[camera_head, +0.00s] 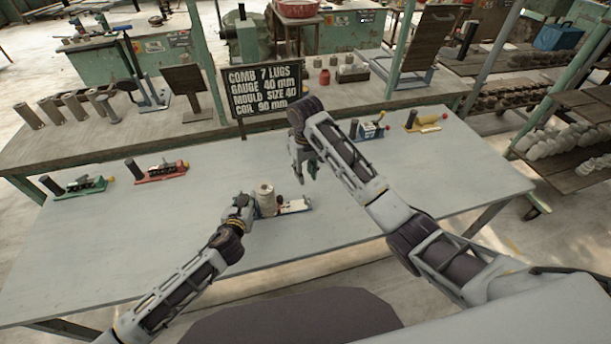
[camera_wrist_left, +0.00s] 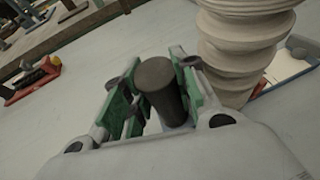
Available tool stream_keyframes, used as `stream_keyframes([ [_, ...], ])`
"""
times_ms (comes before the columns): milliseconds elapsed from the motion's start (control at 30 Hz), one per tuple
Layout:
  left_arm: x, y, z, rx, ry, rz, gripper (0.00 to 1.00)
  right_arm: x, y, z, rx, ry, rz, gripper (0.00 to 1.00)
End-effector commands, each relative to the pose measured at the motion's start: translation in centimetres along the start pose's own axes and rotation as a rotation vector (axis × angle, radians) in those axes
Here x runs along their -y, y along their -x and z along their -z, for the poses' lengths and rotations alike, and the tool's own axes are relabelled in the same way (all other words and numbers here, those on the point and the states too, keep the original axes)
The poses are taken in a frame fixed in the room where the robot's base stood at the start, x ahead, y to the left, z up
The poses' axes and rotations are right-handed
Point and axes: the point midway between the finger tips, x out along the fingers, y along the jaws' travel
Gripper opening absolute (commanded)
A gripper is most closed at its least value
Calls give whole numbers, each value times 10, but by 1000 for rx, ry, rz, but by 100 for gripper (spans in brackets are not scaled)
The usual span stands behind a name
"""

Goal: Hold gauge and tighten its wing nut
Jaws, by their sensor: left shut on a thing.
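The gauge (camera_head: 296,206), with a pale top and a blue base, lies on the grey table in front of me. A ribbed clay piece (camera_head: 266,198) stands upright at its left part; it also shows in the left wrist view (camera_wrist_left: 243,50). My left gripper (camera_head: 243,202) is shut on a dark round handle (camera_wrist_left: 160,88) beside the clay. My right gripper (camera_head: 305,170) hangs above and behind the gauge, with its fingers apart and nothing between them. A small dark red part (camera_head: 280,201) shows beside the clay; I cannot tell if it is the wing nut.
A green gauge (camera_head: 83,185) and a red gauge (camera_head: 160,173) lie at the left. A blue gauge (camera_head: 371,131) and a yellow gauge (camera_head: 424,121) lie at the back right. A black sign (camera_head: 265,90) stands behind the table. The table's right side (camera_head: 455,180) is clear.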

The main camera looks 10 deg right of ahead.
Motion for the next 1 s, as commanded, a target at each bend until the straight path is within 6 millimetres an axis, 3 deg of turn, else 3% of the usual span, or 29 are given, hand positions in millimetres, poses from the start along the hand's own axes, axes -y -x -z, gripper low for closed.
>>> stream_keyframes([
  [333,0,0,1,-1,0,-1,0,0,0,0,0,0,0,29],
  [367,0,0,1,-1,0,-1,29,0,0,0,0,0,0,29],
  [567,0,0,1,-1,0,0,53,0,0,0,-1,0,0,29],
  [1000,1,2,0,-1,0,1,53,0,0,0,0,0,0,29],
])
